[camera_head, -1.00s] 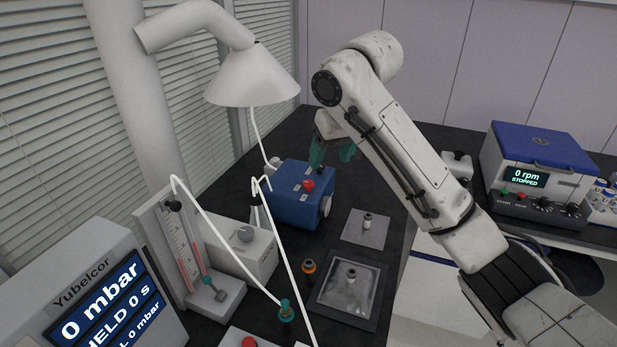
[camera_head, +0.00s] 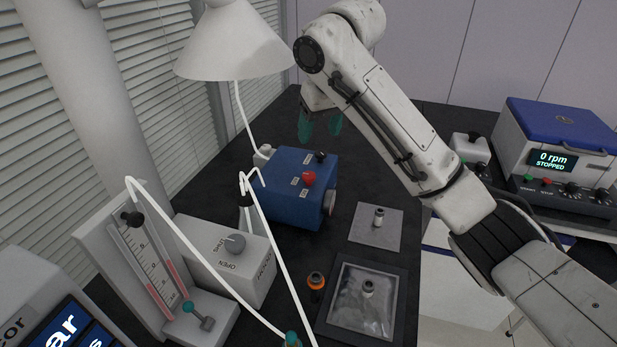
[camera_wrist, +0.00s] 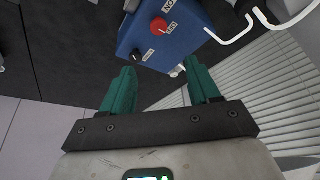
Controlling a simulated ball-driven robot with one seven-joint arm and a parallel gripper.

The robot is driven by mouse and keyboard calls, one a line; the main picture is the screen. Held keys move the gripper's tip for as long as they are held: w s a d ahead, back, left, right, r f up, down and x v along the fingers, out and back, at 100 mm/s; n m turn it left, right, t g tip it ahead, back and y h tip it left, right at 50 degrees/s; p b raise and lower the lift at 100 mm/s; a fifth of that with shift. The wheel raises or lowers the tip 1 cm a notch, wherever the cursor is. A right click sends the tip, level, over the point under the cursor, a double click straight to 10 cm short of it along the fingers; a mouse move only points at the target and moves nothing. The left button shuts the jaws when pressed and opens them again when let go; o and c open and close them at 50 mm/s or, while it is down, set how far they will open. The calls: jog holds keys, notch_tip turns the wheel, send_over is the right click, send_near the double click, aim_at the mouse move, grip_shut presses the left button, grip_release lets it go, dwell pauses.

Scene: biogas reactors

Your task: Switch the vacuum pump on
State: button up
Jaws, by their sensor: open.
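The vacuum pump appears to be the blue box (camera_head: 298,207) on the dark bench in the head view. Its top has a red knob (camera_head: 309,178), a black knob (camera_head: 320,157) and small white labels. In the wrist view the blue box (camera_wrist: 180,38) is at the top. Its red knob (camera_wrist: 159,26) has labels that seem to read ON and OFF, and the black knob (camera_wrist: 135,56) is nearer my fingers. My gripper (camera_head: 320,128) is open and empty, above and beyond the box's far side. Its teal fingers (camera_wrist: 161,78) are apart in the wrist view, touching neither knob.
White hoses (camera_head: 262,225) stand in front of the box. A lamp shade (camera_head: 235,42) hangs to its upper left. A grey valve box (camera_head: 225,258) and gauge stand are at left. A centrifuge (camera_head: 560,140) reading 0 rpm stands at right.

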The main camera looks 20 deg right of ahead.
aim_at(309, 175)
jog(key=x, duration=0.4)
jog(key=b+x, duration=0.1)
jog(key=x, duration=0.4)
jog(key=s+b+x, duration=0.1)
jog(key=x, duration=0.4)
jog(key=shift+f, duration=0.25)
jog(key=shift+c, duration=0.3)
jog(key=c, duration=1)
